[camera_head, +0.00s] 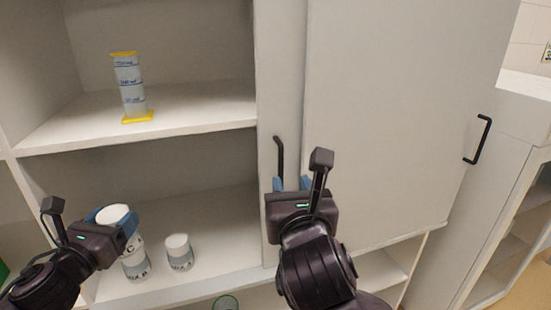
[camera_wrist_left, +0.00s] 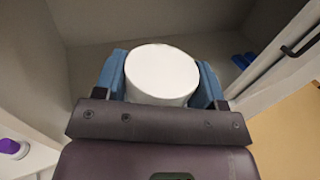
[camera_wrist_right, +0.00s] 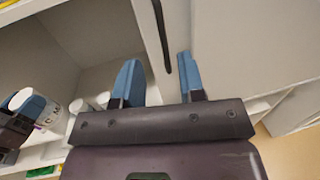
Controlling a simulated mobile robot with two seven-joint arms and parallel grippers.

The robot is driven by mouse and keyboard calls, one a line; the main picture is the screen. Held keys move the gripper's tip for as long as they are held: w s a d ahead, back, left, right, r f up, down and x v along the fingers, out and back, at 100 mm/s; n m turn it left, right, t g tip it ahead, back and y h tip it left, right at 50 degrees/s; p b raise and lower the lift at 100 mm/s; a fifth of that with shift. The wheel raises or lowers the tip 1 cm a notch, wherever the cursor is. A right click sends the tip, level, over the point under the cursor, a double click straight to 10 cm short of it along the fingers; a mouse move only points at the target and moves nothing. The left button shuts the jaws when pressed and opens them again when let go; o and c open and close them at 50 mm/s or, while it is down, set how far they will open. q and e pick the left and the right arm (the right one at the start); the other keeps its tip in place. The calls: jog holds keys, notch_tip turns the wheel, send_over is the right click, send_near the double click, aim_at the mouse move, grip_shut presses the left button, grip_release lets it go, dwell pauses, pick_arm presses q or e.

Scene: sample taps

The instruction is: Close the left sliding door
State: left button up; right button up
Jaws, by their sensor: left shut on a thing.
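The left sliding door (camera_head: 267,60) is a pale panel pushed to the right, mostly behind the front door panel (camera_head: 400,90). The cabinet's left side stands open. Its black bar handle (camera_head: 279,160) also shows in the right wrist view (camera_wrist_right: 161,35). My right gripper (camera_head: 292,184) is open at the handle's lower end. In the right wrist view its blue fingers (camera_wrist_right: 160,80) are apart, with the handle beyond and between them; contact cannot be told. My left gripper (camera_head: 112,215) is shut on a white jar (camera_wrist_left: 162,75), held at the lower shelf opening.
Two white jars, one (camera_head: 136,268) below the held jar and one (camera_head: 179,252) beside it, stand on the lower shelf (camera_head: 215,225). A yellow-capped cylinder (camera_head: 130,85) stands on the upper shelf. The front panel has its own black handle (camera_head: 480,140).

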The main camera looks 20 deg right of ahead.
aim_at(281, 157)
jog(key=w, duration=0.4)
jog(key=w+d, duration=0.1)
jog(key=w, duration=0.3)
jog(key=w+d+p, duration=0.1)
jog(key=w, duration=0.2)
jog(key=shift+w, duration=0.4)
jog(key=shift+c, duration=0.2)
grip_shut()
